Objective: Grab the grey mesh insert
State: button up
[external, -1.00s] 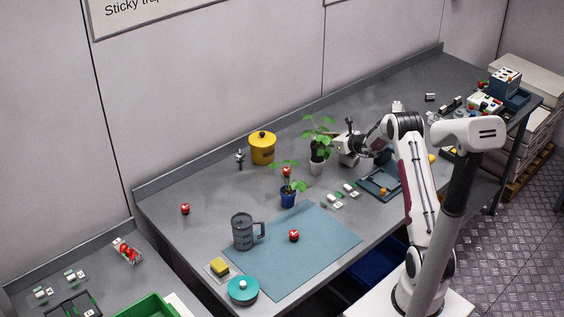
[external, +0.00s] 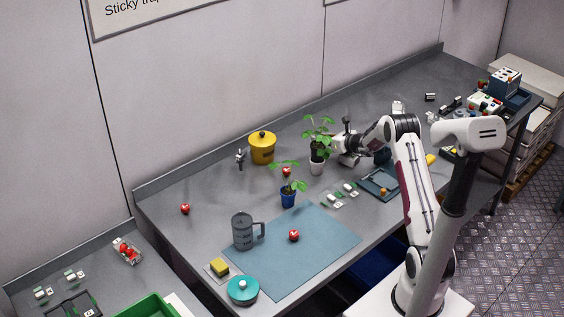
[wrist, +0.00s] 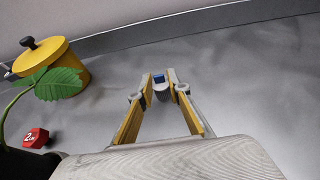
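My gripper (wrist: 160,78) is open in the wrist view, its two yellow-padded fingers reaching forward over the grey table. A small grey piece with a blue face (wrist: 159,85) shows between the fingertips; I cannot tell whether it is the mesh insert or whether the fingers touch it. In the external view my gripper (external: 344,146) is low over the back of the table, just right of the taller potted plant (external: 319,143), and its fingertips are hard to make out. I cannot surely identify the grey mesh insert there.
A smaller plant in a blue pot (external: 288,198) stands in front. A blue-grey tray (external: 380,184) lies to the right. The table's back ledge (wrist: 200,24) runs behind.

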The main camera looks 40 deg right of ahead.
jog(key=shift+r, duration=0.1)
dwell(0.3)
notch_tip(320, 180, up, 10)
dwell(0.6)
dwell(0.5)
